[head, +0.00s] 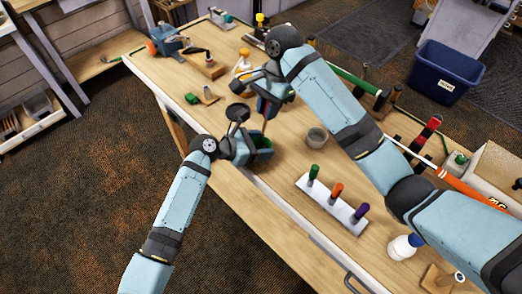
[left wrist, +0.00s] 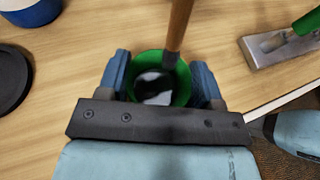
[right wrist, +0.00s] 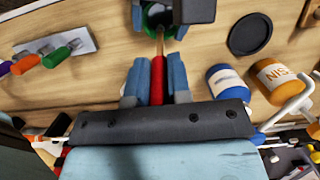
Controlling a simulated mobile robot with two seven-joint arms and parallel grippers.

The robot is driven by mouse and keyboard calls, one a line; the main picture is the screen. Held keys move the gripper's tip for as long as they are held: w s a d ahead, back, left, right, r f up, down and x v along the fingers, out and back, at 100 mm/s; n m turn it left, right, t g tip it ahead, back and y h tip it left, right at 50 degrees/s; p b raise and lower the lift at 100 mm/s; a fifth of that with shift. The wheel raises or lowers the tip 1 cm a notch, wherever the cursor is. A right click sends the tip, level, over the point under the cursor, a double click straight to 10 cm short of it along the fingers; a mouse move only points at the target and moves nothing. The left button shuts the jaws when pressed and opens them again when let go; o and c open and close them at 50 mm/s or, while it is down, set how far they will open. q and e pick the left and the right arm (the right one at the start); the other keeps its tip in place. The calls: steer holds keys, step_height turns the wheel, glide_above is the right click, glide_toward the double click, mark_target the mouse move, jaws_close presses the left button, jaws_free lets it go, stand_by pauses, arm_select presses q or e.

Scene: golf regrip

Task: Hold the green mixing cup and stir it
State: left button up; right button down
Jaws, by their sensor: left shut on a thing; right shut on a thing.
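The green mixing cup (left wrist: 185,84) is upright between the fingers of my left gripper (left wrist: 160,82) in the left wrist view, with dark, shiny contents inside. My right gripper (right wrist: 157,82) is shut on the red handle (right wrist: 158,78) of a stirring stick, above the cup. The stick's wooden shaft (left wrist: 178,25) reaches down into the cup's mouth. In the left wrist view its lower end is at the cup's far right side; whether it touches the bottom is hidden.
Clubs lie along the back.

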arm_select(q)
steer(key=o, duration=1)
steer(key=v, duration=1.2)
steer(key=shift+s+a+f, duration=0.1)
